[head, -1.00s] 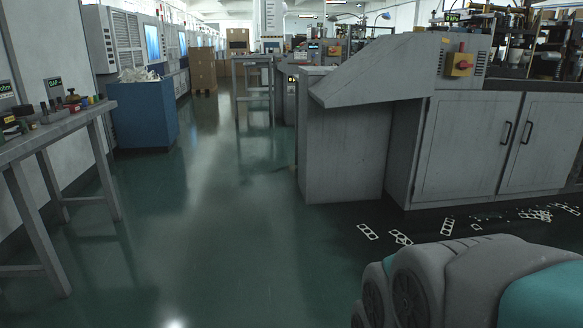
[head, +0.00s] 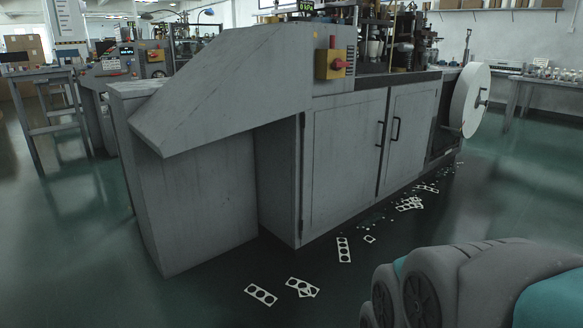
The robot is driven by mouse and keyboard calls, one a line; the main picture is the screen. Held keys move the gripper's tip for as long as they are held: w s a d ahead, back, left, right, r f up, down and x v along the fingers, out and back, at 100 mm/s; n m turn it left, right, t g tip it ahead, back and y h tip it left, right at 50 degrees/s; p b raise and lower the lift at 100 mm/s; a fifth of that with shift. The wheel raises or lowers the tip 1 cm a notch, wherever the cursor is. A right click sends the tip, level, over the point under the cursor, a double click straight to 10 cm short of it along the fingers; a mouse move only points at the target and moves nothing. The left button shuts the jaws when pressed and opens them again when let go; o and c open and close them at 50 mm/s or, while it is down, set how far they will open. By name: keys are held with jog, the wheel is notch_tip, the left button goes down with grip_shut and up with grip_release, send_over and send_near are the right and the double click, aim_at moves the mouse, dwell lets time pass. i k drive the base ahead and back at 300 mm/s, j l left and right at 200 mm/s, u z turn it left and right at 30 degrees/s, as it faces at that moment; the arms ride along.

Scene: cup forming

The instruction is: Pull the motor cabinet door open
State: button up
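The grey cup forming machine stands ahead, and its cabinet has two doors side by side in the head view. The left cabinet door (head: 342,160) and the right cabinet door (head: 409,135) both look shut. Each has a dark vertical handle near where they meet: the left handle (head: 380,134) and the right handle (head: 396,129). I cannot tell which one is the motor cabinet door. My gripper is not in view. A grey and teal rounded part of my own body shows at the lower right, well short of the doors.
Perforated white scrap strips (head: 344,250) lie on the floor before the doors. A sloped grey housing (head: 225,90) juts out at the left. A red and yellow switch (head: 333,64) sits above the doors. A large white reel (head: 470,98) stands at the right end.

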aim_at(344, 134)
jog(key=i+l+z, duration=0.2)
jog(key=z, duration=0.25)
jog(key=i+z, duration=0.45)
jog(key=i+j+z, duration=0.1)
jog(key=i+z, duration=0.35)
jog(key=i+l+u, duration=0.3)
jog(key=i, duration=0.25)
jog(key=i+l+u, duration=0.6)
jog(key=i+l, duration=0.15)
jog(key=l, duration=0.2)
jog(key=i+l+u, duration=0.15)
jog(key=l, duration=0.2)
jog(key=i+l+u, duration=0.2)
jog(key=l, duration=0.2)
jog(key=i+l+u, duration=0.15)
jog(key=l, duration=0.25)
